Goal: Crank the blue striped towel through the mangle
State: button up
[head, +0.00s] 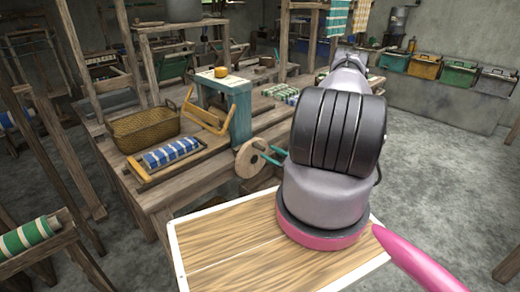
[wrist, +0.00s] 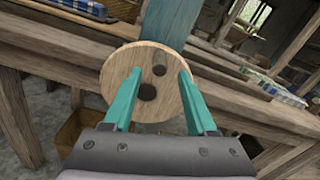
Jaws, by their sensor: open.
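The blue and white striped towel (head: 172,153) lies folded on a wooden tray (head: 150,178) on the workbench. The mangle (head: 240,115) stands right of it, with a teal frame and wooden parts. Its round wooden crank disc (head: 250,160) faces my arm. In the wrist view the disc (wrist: 118,78) has two dark round spots. My gripper (wrist: 160,72) is open, its teal fingers spread in front of the disc with nothing held between them. In the head view my gripper (head: 270,153) is partly hidden by my arm. Whether the fingertips touch the disc is unclear.
A wicker basket (head: 145,130) sits behind the towel. An orange round object (head: 221,72) rests on top of the mangle. Green striped bundles (head: 280,91) lie farther back on the bench. A striped roll (head: 27,236) on a wooden frame stands at lower left. Floor at right is open.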

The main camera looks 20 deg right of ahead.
aim_at(264, 150)
jog(key=shift+x, duration=3.2)
jog(key=shift+c, duration=0.3)
grip_shut()
